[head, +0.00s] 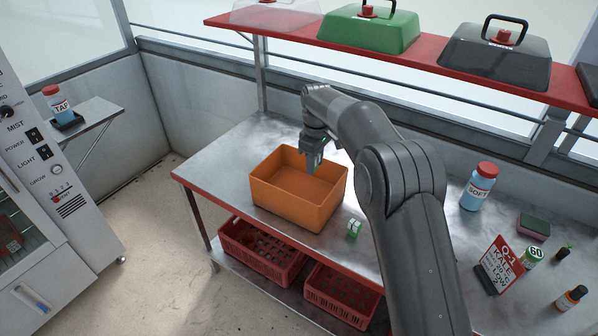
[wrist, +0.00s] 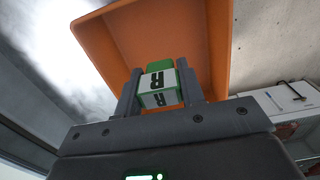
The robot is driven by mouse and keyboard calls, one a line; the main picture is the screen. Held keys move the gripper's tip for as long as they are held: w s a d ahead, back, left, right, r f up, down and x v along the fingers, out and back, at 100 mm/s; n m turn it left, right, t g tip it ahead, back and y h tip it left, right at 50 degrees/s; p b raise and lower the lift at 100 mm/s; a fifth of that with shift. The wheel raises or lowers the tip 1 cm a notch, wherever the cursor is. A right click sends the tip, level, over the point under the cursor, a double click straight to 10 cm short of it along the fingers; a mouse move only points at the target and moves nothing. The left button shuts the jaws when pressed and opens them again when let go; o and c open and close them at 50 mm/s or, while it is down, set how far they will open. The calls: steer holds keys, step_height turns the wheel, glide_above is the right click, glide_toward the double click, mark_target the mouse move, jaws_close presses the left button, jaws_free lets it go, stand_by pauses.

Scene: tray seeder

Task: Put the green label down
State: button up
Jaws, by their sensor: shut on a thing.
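My gripper (head: 312,165) is over the orange bin (head: 325,215) on the metal table, its fingers pointing down. In the wrist view my gripper (wrist: 159,76) is shut on a green label (wrist: 160,88), a small block with a green top and white faces bearing a black R. The orange bin (wrist: 105,38) fills much of the background behind it. In the head view the held label is hidden or too small to tell. Another small green and white block (head: 353,229) stands on the table just right of the bin.
A SOFT bottle (head: 478,187), a sponge (head: 535,227), a red KALE sign (head: 501,262) and small bottles stand at the table's right. Red crates (head: 262,250) sit below. A red shelf (head: 300,42) with covers runs along the back.

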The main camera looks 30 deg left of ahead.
mark_target(313, 200)
step_height(313, 200, down, 12)
steer(key=shift+f, duration=0.1)
stand_by(0.5)
steer(key=shift+f, duration=0.1)
steer(key=o, duration=1)
steer(key=shift+c, duration=0.2)
step_height(313, 200, up, 12)
steer(key=shift+r, duration=0.15)
